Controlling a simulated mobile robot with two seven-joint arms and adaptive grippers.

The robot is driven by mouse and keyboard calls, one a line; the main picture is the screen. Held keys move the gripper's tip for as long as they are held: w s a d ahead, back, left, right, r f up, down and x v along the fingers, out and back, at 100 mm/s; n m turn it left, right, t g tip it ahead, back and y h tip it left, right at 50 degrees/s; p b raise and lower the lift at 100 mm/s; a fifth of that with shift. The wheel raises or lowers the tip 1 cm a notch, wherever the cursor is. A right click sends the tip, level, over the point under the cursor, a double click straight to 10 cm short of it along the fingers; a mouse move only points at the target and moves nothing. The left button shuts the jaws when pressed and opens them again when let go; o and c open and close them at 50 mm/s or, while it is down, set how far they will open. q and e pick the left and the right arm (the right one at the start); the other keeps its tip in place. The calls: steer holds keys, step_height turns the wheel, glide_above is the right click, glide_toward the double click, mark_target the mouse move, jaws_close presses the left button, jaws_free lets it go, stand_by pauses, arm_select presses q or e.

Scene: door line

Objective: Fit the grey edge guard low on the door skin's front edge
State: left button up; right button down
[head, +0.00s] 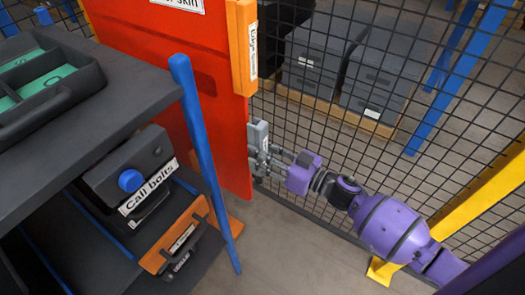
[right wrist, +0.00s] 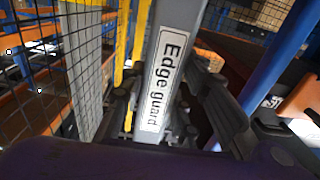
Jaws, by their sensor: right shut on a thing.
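The red door skin (head: 212,95) stands upright in the middle of the head view, its front edge facing right. The grey edge guard (head: 259,135) is beside the lower part of that edge, upright or nearly so. I cannot tell whether it touches the edge or sits on it. My right gripper (head: 263,157) is shut on the grey guard, reaching in from the right. In the right wrist view the guard (right wrist: 163,70) rises between the fingers (right wrist: 155,125), its "Edge guard" label showing. My left gripper is not in view.
An orange edge guard (head: 241,45) sits higher on the door's front edge. A dark shelf rack with a blue post (head: 205,150) stands at left, holding a "Cali bolts" case (head: 115,180). A mesh fence (head: 335,150) and yellow post (head: 465,205) are close behind my right arm.

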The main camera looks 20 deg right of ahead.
steer(key=shift+p+x, duration=0.3)
steer(key=shift+x, duration=1.25)
stand_by(1.4)
stand_by(0.4)
steer(key=c, duration=1.3)
jaws_free()
steer(key=shift+s, duration=0.1)
steer(key=v, duration=1.1)
steer(key=shift+s+d, duration=0.3)
steer(key=shift+d, duration=0.05)
